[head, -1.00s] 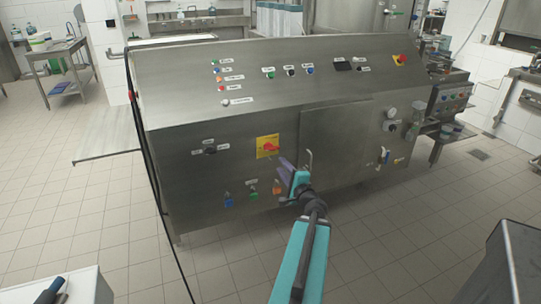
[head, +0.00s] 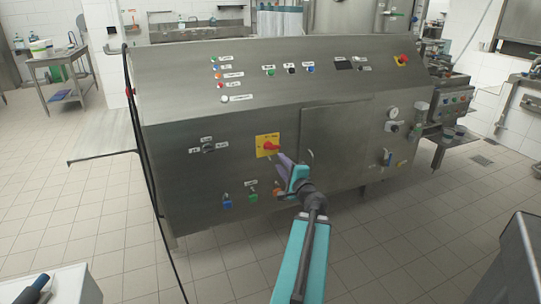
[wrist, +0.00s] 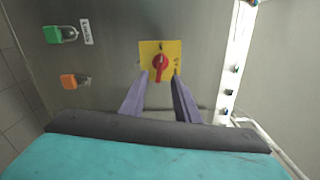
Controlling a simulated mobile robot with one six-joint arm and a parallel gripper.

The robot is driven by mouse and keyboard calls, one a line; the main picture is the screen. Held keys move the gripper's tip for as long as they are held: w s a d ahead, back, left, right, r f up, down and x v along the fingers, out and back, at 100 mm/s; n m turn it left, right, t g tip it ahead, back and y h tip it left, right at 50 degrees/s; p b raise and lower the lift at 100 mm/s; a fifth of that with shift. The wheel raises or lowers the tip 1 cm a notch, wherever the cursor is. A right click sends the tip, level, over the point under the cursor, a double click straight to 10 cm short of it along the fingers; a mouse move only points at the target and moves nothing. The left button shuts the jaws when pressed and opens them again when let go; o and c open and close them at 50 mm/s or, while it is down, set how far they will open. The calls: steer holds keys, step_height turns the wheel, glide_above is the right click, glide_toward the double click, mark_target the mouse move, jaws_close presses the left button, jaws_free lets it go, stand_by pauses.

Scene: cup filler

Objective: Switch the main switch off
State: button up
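The main switch is a red rotary knob (head: 268,146) on a square yellow plate (head: 262,153) on the front of the steel machine. It also shows in the wrist view as a red knob (wrist: 160,66) with its handle lying vertical in that picture, near the fingertips. My gripper (head: 281,157) is just right of and below the plate in the head view. In the wrist view my gripper (wrist: 160,76) is open, with one purple finger on each side of the knob's handle end. Whether the fingers touch the knob I cannot tell.
A black selector knob (head: 208,148) is left of the switch. Blue (head: 227,201), green (head: 252,196) and orange (head: 277,191) parts sit below it. A bent handle (head: 310,157) sticks out to the right. The tiled floor in front is clear.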

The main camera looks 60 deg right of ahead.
mark_target(270, 149)
steer(key=b, duration=0.2)
steer(key=shift+w+d+b, duration=0.15)
steer(key=shift+w+b, duration=0.05)
steer(key=shift+b, duration=0.15)
steer(key=shift+p+x, duration=0.65)
steer(key=shift+x, duration=4.85)
steer(key=shift+r, duration=0.1)
jaws_close()
